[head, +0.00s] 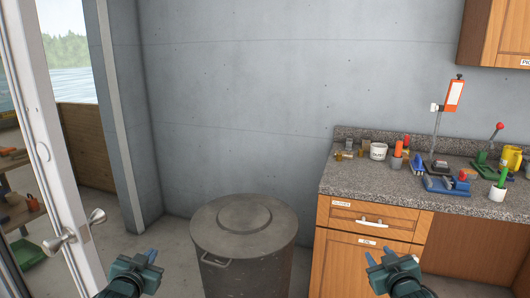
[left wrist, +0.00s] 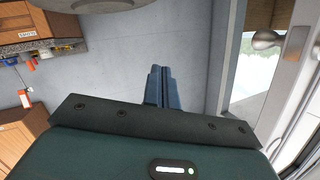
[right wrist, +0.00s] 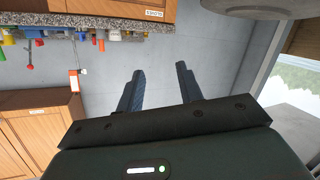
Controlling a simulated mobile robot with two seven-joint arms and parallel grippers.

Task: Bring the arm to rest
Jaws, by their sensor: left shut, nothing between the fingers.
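My left gripper (head: 142,256) is at the bottom left of the head view, in front of and to the left of a lidded metal bin. In the left wrist view its blue fingers (left wrist: 160,87) are together with nothing between them. My right gripper (head: 381,256) is at the bottom right of the head view, in front of the wooden cabinet. In the right wrist view its two fingers (right wrist: 158,88) stand apart, with only bare wall seen between them. Neither gripper touches anything that I can see.
The round grey bin (head: 245,250) stands on the floor between my grippers. A granite counter (head: 350,178) on wooden cabinets (head: 360,262) at the right holds cups and tools. A white door (head: 45,120) stands open at the left. The grey wall (head: 260,100) behind is bare.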

